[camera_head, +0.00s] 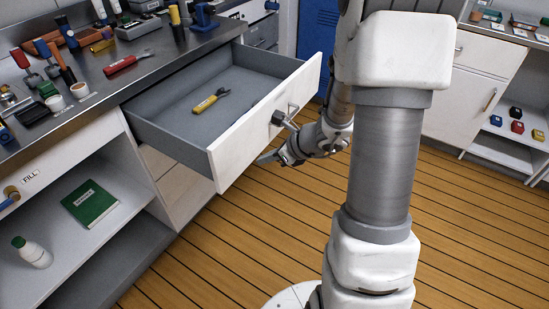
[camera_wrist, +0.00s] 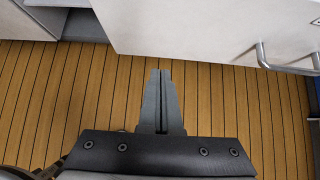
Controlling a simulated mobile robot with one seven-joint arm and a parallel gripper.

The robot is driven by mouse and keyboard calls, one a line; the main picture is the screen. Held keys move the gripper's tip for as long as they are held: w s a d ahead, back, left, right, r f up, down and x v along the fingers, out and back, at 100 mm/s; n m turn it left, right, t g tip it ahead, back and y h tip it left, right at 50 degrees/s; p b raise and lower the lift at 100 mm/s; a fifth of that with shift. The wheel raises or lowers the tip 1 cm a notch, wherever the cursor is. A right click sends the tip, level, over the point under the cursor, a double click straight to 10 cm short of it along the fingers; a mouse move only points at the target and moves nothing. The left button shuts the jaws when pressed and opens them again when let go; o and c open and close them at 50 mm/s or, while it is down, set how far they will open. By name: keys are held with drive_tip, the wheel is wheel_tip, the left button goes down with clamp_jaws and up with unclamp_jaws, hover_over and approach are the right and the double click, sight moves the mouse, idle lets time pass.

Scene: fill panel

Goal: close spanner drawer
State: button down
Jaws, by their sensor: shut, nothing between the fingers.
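The spanner drawer (camera_head: 170,135) is pulled well out from the counter, its white front panel (camera_head: 240,138) facing right. A yellow-handled spanner (camera_head: 208,102) lies on its grey floor. The drawer's metal handle (camera_head: 284,119) is on the outer face. My gripper (camera_head: 264,158) is shut and empty, just outside the front panel and below the handle in the head view. In the wrist view my shut fingers (camera_wrist: 160,76) point toward the lower edge of the white front (camera_wrist: 200,25), with the handle (camera_wrist: 288,68) off to the right. Whether the fingertips touch the panel I cannot tell.
The steel worktop (camera_head: 150,65) above holds several tools, among them a red-handled one (camera_head: 125,64). An open shelf below holds a green book (camera_head: 90,205) and a white bottle (camera_head: 32,252). Wooden floor (camera_head: 235,245) is clear in front. White cabinets (camera_head: 470,90) stand at right.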

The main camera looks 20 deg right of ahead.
sight(239, 158)
drive_tip(key=w+a, duration=0.1)
drive_tip(key=w+a+f, duration=0.1)
drive_tip(key=w, duration=0.1)
drive_tip(key=w+a+f+b, duration=0.1)
drive_tip(key=shift+w+a+f, duration=0.15)
drive_tip(key=shift+w+a, duration=0.1)
drive_tip(key=shift+w, duration=0.1)
drive_tip(key=shift+w+a, duration=0.1)
drive_tip(key=shift+w, duration=0.1)
